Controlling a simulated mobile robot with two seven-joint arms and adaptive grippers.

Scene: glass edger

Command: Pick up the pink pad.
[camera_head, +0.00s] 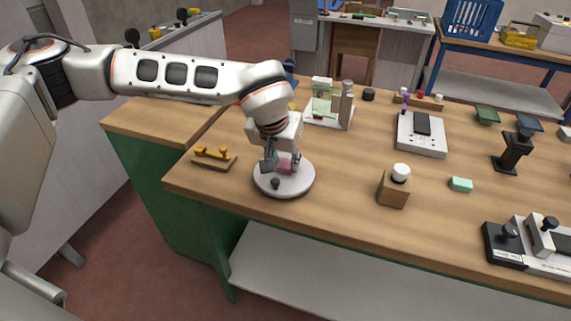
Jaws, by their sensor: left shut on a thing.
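The pink pad (284,163) is at the round pale grey disc (298,184) near the front left of the wooden bench. My left gripper (282,164) points down over the disc and is shut on the pink pad. The fingers hide part of the pad. I cannot tell whether the pad still touches the disc. A small black knob (276,183) stands on the front of the disc. My right gripper does not show.
A wooden block with a white knob (394,187) and a green pad (461,185) lie to the right. A wooden piece with yellow handles (213,158) lies left of the disc. A grey device (422,134) stands farther back. Bare bench top lies between them.

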